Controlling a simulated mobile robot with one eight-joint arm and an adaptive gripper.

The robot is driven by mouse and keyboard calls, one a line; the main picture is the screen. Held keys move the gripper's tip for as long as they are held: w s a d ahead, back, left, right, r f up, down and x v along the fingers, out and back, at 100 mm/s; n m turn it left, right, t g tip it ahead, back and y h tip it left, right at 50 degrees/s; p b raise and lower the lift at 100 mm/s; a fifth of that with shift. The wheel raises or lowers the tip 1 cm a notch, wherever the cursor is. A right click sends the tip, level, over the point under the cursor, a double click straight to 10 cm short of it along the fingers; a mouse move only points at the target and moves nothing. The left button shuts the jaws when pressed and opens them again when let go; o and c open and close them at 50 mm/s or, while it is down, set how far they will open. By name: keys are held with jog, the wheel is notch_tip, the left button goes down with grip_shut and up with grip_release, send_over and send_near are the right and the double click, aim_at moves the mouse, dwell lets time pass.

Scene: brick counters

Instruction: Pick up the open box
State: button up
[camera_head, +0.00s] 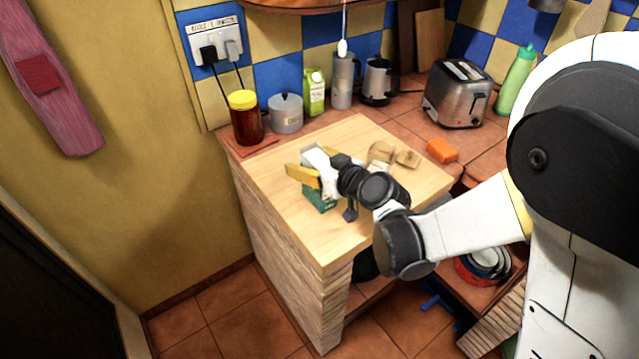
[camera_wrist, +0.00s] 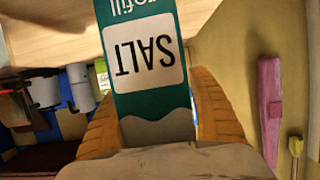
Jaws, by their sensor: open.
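A green salt box (camera_head: 321,198) stands on the light wooden counter top, partly hidden under my gripper in the head view. In the wrist view the box (camera_wrist: 150,70) fills the middle, with an upside-down white label reading SALT. I cannot see whether its top is open. My gripper (camera_head: 305,173) is at the box. In the wrist view its orange-yellow fingers (camera_wrist: 155,100) are open, one on each side of the box. A gap to the box shows at the fingertips; contact lower down cannot be told.
The wooden counter (camera_head: 345,235) holds bread pieces (camera_head: 393,154) right of my gripper. An orange sponge (camera_head: 442,150) lies farther right. Behind stand a yellow-lidded jar (camera_head: 247,120), a grey pot (camera_head: 286,114), a green carton (camera_head: 314,93) and a toaster (camera_head: 458,93). The counter's front left is clear.

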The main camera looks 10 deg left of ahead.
jog(key=c, duration=1.5)
jog(key=shift+r, duration=0.1)
notch_tip(320, 180, up, 4)
jog(key=p, duration=0.2)
jog(key=shift+r+p, duration=0.15)
jog(key=shift+p, duration=0.2)
jog(key=d+r+p, duration=0.1)
jog(key=d+r, duration=0.1)
jog(key=d, duration=0.2)
jog(key=d+r+p, duration=0.1)
jog(key=d+r, duration=0.1)
jog(key=d, duration=0.1)
jog(key=d+r+p, duration=0.2)
jog(key=d, duration=0.2)
jog(key=shift+w+d+r, duration=0.3)
jog(key=shift+w+d, duration=0.05)
jog(key=shift+w, duration=0.05)
